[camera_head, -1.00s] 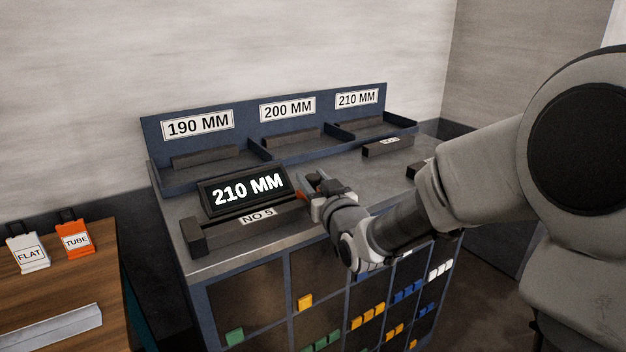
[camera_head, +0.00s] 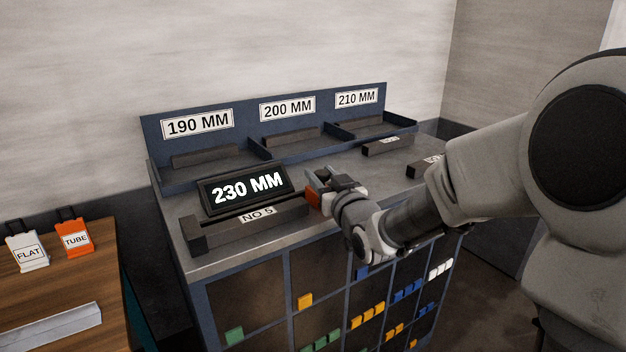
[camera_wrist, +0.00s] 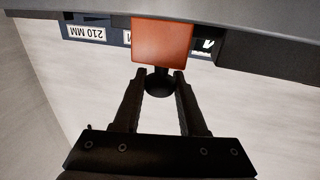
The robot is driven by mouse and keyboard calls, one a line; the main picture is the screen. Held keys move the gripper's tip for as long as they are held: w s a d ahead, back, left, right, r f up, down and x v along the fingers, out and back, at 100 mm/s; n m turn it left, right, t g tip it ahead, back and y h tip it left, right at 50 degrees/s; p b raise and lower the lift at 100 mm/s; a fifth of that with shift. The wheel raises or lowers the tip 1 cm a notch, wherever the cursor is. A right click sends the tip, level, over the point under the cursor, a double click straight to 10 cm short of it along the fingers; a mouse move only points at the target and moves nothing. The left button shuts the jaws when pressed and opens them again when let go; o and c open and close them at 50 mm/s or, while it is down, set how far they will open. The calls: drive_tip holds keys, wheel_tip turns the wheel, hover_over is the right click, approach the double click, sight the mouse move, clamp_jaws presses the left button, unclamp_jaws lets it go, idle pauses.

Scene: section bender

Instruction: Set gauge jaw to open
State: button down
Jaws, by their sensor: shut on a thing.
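The gauge (camera_head: 243,229) is a dark bar with a "NO 5" label, lying at the front of the bench top. Its display (camera_head: 247,190) reads 230 MM. The orange gauge jaw (camera_head: 313,197) is at the bar's right end, partly hidden by my gripper (camera_head: 319,184). In the wrist view the jaw (camera_wrist: 162,42) is an orange block with a round black knob (camera_wrist: 160,83) below it. My gripper (camera_wrist: 160,78) has its fingers on both sides of the knob and is shut on it.
Behind stands a blue rack (camera_head: 262,100) with bays marked 190, 200 and 210 MM, each holding a dark bar. Two labelled bars (camera_head: 387,147) lie at the right of the bench top. A wooden table (camera_head: 60,285) with FLAT and TUBE tags stands at left.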

drive_tip(key=w+d, duration=0.1)
drive_tip(key=d, duration=0.1)
drive_tip(key=shift+w+d+r, duration=0.15)
drive_tip(key=shift+w+d, duration=0.25)
drive_tip(key=shift+c, duration=2.4)
unclamp_jaws()
drive_tip(key=shift+w+d, duration=0.1)
drive_tip(key=shift+d, duration=0.05)
drive_tip(key=shift+s, duration=0.25)
